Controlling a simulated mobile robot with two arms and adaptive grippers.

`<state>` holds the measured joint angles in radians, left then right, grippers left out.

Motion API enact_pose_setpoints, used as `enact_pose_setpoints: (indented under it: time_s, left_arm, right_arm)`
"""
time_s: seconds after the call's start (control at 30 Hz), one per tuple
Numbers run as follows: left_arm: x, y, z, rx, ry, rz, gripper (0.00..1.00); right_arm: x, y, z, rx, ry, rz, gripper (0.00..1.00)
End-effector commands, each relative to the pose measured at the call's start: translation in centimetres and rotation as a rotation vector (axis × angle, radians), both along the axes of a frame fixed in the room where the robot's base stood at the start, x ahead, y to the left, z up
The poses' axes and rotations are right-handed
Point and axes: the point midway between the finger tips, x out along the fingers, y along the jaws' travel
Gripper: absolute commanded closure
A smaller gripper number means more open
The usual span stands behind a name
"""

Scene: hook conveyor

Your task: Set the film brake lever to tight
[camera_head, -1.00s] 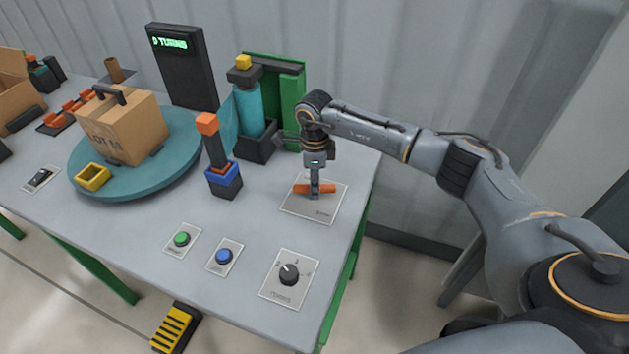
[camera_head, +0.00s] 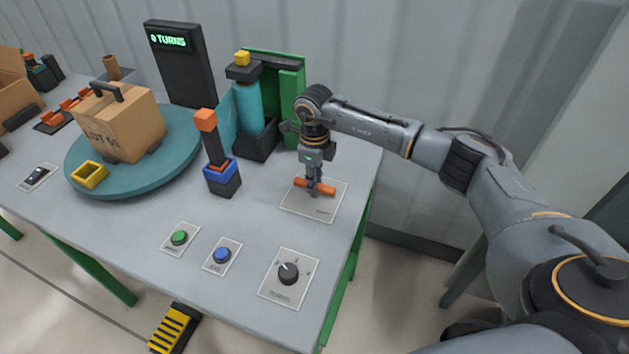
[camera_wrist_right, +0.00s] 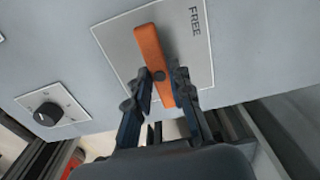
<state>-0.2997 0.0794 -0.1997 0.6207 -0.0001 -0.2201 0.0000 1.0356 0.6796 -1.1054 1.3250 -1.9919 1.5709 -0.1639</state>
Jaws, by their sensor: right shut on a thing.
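The film brake lever (camera_head: 327,190) is an orange bar on a pale plate (camera_head: 312,207) at the table's right side. In the right wrist view the orange lever (camera_wrist_right: 150,52) runs lengthwise between the fingers, and the plate (camera_wrist_right: 186,40) reads FREE near one end. My right gripper (camera_head: 314,188) points down over the lever and is shut on it; in the wrist view its fingers (camera_wrist_right: 160,88) lie on both sides of the bar's near part. No "tight" marking is readable. My left gripper is not in view.
A dial (camera_head: 288,272), a blue button (camera_head: 222,255) and a green button (camera_head: 179,238) sit in front. An orange-topped post (camera_head: 206,120) and the teal film roll (camera_head: 248,105) stand to the left. A box (camera_head: 128,125) sits on the teal turntable (camera_head: 178,170).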

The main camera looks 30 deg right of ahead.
Motion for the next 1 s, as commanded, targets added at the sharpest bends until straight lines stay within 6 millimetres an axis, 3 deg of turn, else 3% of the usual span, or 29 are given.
enact_pose_setpoints:
  time_s: [0.17, 0.2, 0.3, 0.67, 0.77, 1.0]
  left_arm:
    - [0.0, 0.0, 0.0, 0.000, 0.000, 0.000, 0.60]
    - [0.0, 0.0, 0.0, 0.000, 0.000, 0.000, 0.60]
    - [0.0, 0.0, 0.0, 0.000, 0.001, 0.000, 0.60]
    - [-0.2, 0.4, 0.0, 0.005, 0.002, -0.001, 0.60]
    - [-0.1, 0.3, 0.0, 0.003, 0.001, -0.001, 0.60]
    - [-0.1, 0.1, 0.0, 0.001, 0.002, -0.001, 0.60]
  right_arm:
    - [0.1, 0.0, 0.1, 0.001, -0.002, -0.003, 1.00]
    - [0.1, 0.0, 0.1, 0.001, -0.002, -0.003, 0.77]
    - [0.1, 0.0, 0.1, 0.001, -0.002, -0.002, 0.57]
    - [0.0, -0.1, 0.3, 0.000, -0.001, 0.000, 0.57]
    - [0.1, -0.1, 1.4, -0.001, -0.003, 0.000, 0.57]
    - [0.1, 0.0, 6.3, 0.000, -0.005, 0.001, 0.57]
